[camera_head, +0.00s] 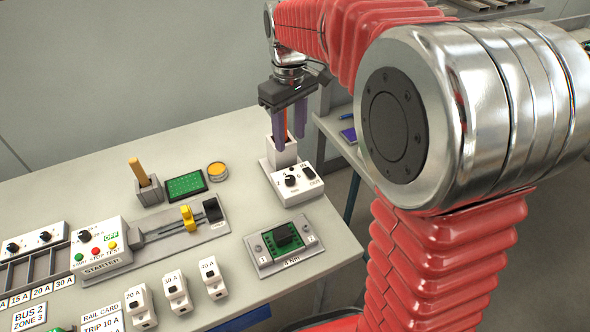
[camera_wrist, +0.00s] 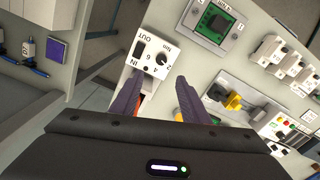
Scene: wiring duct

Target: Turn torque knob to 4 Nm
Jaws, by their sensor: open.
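The torque knob (camera_head: 291,181) is a small black dial on a white box, with the marks 2, 4 and 6 and "Nm". In the wrist view the knob (camera_wrist: 161,60) lies just beyond my fingertips; where its pointer stands is too small to tell. My gripper (camera_head: 287,122) is open, with purple fingers pointing down, above and behind the knob. A red-orange upright piece (camera_head: 286,125) shows between the fingers, above a white socket (camera_head: 283,152) joined to the box. It shows partly in the wrist view (camera_wrist: 145,99). The fingers appear apart from the knob.
A black IN/OUT switch (camera_head: 308,175) is beside the knob. A green terminal block (camera_head: 283,236) on a grey plate labelled 4 Nm stands in front. A yellow lever (camera_head: 188,217), green board (camera_head: 185,185) and wooden handle (camera_head: 138,171) are left. The table's right edge is close.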

